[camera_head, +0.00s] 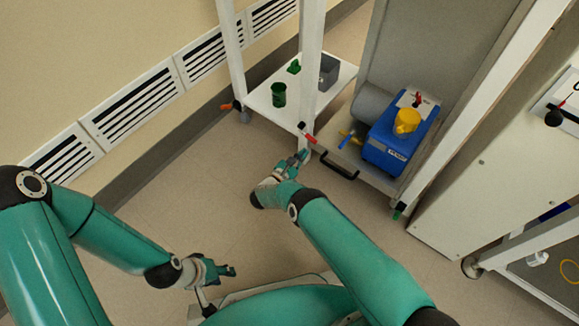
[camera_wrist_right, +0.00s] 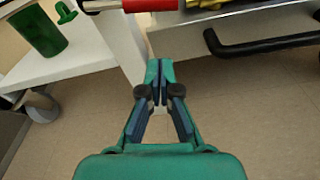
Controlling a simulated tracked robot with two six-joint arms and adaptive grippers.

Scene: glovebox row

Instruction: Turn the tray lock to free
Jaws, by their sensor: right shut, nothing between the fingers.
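The tray (camera_head: 375,176) is a grey pull-out shelf low in the frame, with a black bar handle (camera_head: 338,167) on its front. What looks like the tray lock is a red lever (camera_head: 309,139) at the tray's left front corner beside a white post. The lever also crosses the top edge of the right wrist view (camera_wrist_right: 150,5), where it is cut off. My right gripper (camera_head: 302,156) is shut and empty, just below and in front of the red lever, apart from it in the wrist view. My left gripper (camera_head: 232,270) hangs low over the floor, away from the tray; its fingers are too small to judge.
A blue pump (camera_head: 390,148) with a yellow cap stands on the tray. A white shelf (camera_head: 262,98) left of the post holds a green cup (camera_head: 279,94) and a grey bin (camera_head: 329,71). The floor (camera_head: 190,195) before the wall vents is clear.

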